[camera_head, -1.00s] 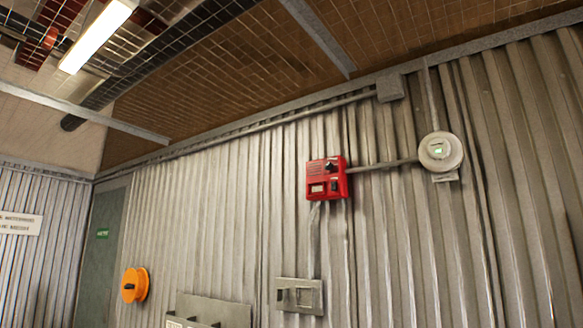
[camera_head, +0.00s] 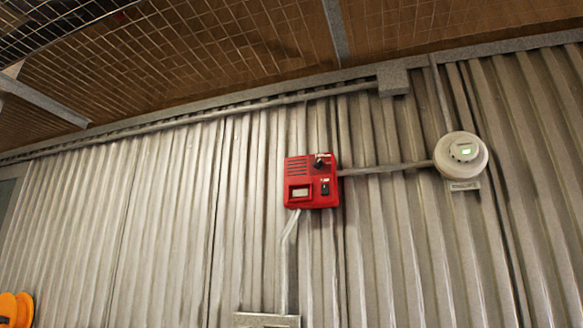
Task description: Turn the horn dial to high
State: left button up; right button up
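A red box (camera_head: 311,182), which looks like the horn unit, is fixed to the corrugated wall near the middle of the view. It has dark slots at upper left and a pale window at lower left. A black knob (camera_head: 319,162), likely the dial, sits at its upper right; its setting is too small to read. A second black control (camera_head: 325,188) is below the knob. Neither of my grippers is in view.
A grey plate (camera_head: 266,321) is below. An orange reel (camera_head: 15,310) is at lower left. The wall around the red box is mostly bare.

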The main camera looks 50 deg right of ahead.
aim_at(318, 165)
jog(key=z, duration=0.75)
jog(key=i, duration=0.95)
jog(key=z, duration=0.95)
